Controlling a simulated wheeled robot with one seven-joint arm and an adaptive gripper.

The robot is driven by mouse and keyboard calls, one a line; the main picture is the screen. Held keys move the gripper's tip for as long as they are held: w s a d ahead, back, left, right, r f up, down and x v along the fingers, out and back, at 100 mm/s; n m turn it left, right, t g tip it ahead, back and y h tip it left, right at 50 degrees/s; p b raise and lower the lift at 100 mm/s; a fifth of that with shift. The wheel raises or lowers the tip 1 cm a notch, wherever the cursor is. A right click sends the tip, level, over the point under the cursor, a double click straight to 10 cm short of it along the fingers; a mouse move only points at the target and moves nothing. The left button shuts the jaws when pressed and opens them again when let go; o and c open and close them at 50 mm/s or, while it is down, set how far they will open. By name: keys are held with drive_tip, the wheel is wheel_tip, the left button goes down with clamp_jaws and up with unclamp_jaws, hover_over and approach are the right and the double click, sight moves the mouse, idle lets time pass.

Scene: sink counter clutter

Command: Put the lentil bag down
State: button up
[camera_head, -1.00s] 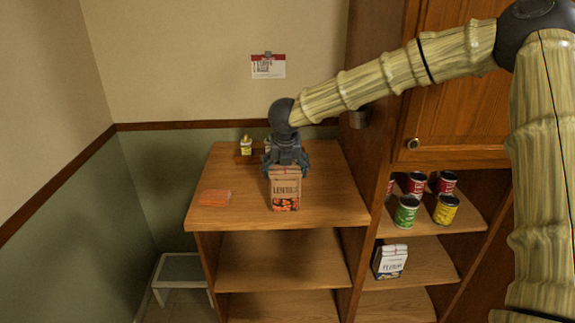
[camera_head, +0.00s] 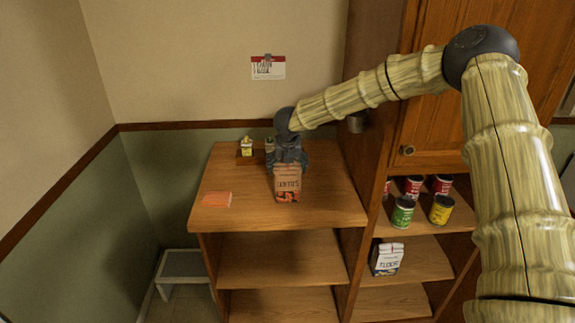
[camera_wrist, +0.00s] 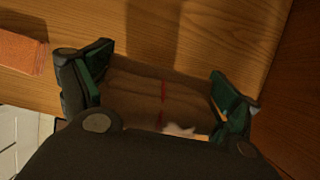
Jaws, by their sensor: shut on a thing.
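The lentil bag (camera_head: 288,184) is an orange-brown paper bag with a lentils label on its front. It is upright at the countertop (camera_head: 335,205), right of the middle; I cannot tell whether its base touches the wood. My gripper (camera_head: 288,164) is shut on the bag's upper part from above. The bag's lower part is hidden there.
An orange flat block (camera_head: 216,200) lies at the counter's left front. A small yellow-labelled bottle (camera_head: 247,146) and a jar (camera_head: 269,145) stand at the back. Cans (camera_head: 403,212) and a flour bag (camera_head: 387,259) fill shelves at right. Counter around the bag is mostly bare.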

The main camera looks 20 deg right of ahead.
drive_tip(key=shift+f, duration=0.3)
drive_tip(key=o, duration=1.2)
drive_tip(key=shift+f, duration=0.15)
drive_tip(key=shift+c, duration=0.2)
